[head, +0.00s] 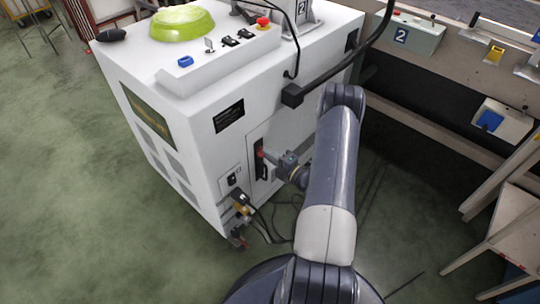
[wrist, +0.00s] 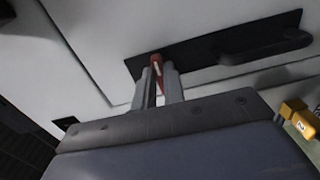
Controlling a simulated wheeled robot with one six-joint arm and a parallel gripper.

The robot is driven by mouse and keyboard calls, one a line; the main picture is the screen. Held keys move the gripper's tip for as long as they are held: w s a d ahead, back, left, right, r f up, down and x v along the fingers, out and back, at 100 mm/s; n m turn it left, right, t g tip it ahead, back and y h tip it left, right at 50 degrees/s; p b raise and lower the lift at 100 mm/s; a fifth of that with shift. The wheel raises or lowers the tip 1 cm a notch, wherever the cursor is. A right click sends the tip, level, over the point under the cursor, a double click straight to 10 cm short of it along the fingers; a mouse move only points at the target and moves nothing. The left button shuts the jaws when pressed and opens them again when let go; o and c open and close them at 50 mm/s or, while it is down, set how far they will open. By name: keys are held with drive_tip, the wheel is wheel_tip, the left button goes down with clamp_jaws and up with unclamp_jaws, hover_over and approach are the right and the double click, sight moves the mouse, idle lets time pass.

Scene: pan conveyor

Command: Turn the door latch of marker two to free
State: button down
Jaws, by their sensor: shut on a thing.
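The door latch (wrist: 157,66) is a small red lever on a black plate (wrist: 205,55) set in the white cabinet's side. In the wrist view my gripper (wrist: 158,80) has its two grey fingers closed on either side of the red lever. In the head view my gripper (head: 268,157) reaches the black plate from the right, and the red tip of the latch (head: 260,152) shows just past it. The fingers hide part of the lever, so I cannot tell its exact turn. A number 2 sign (head: 302,7) stands on top of the cabinet.
The white cabinet (head: 160,95) carries a green dome, a red button and switches on top. A black bar (head: 335,72) juts out above my arm. Plugs and cables (head: 243,205) hang below the latch. A shelf frame (head: 505,235) stands at right.

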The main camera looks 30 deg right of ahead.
drive_tip(key=c, duration=1.5)
unclamp_jaws()
drive_tip(key=p+v, duration=0.1)
drive_tip(key=v, duration=0.9)
drive_tip(key=shift+s+d+p, duration=0.15)
drive_tip(key=shift+s+p, duration=0.2)
drive_tip(key=shift+p, duration=0.05)
drive_tip(key=b+x, duration=0.1)
drive_tip(key=x, duration=1)
drive_tip(key=shift+b, duration=0.4)
drive_tip(key=shift+s, duration=0.1)
